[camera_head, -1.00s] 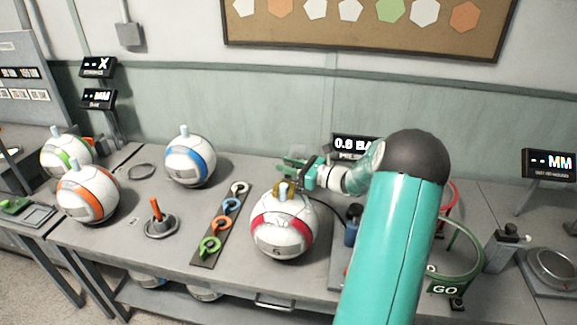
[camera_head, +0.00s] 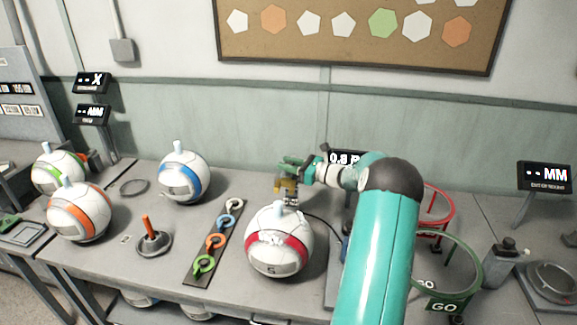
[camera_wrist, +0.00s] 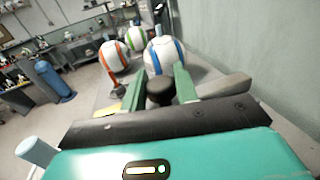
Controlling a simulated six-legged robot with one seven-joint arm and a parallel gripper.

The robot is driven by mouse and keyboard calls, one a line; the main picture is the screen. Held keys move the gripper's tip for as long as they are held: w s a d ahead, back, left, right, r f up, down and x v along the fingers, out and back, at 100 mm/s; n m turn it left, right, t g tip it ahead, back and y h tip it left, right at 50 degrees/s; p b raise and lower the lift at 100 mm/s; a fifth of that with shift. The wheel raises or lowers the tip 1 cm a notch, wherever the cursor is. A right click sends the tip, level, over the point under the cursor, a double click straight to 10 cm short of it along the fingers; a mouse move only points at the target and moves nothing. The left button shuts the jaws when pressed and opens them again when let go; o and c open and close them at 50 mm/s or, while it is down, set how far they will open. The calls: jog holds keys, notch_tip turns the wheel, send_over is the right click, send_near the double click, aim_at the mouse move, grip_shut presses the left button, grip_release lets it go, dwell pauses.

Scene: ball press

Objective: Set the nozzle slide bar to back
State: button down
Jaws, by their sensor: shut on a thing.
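The brass nozzle piece (camera_head: 287,186) hangs just behind the top of the red-banded ball (camera_head: 279,240) in the head view. My gripper (camera_head: 290,165) is directly above the nozzle piece, reaching in from the right. In the wrist view, my gripper's two green fingers (camera_wrist: 158,85) stand on either side of a dark round knob (camera_wrist: 160,93) and hold it. The slide bar itself is mostly hidden behind my arm and gripper. The knob is not clear in the head view.
A blue-banded ball (camera_head: 184,177) and an orange-banded ball (camera_head: 79,212) stand to the left. A rack of coloured hooks (camera_head: 213,243) lies left of the red-banded ball. A pressure display (camera_head: 345,157) is partly hidden behind my arm. Green and red rings (camera_head: 447,262) stand at right.

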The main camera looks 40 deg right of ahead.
jog(key=shift+w+d+r, duration=0.1)
jog(key=shift+d+r, duration=0.05)
jog(key=shift+d, duration=0.15)
jog(key=c, duration=1.3)
grip_release()
jog(key=shift+o, duration=1.2)
jog(key=shift+w+d+f, duration=0.15)
jog(key=shift+w+f, duration=0.05)
jog(key=shift+f, duration=0.05)
jog(key=shift+s+a+r, duration=0.2)
jog(key=shift+s+a, duration=0.05)
jog(key=shift+d+f, duration=0.1)
jog(key=v, duration=1.3)
jog(key=shift+s, duration=0.4)
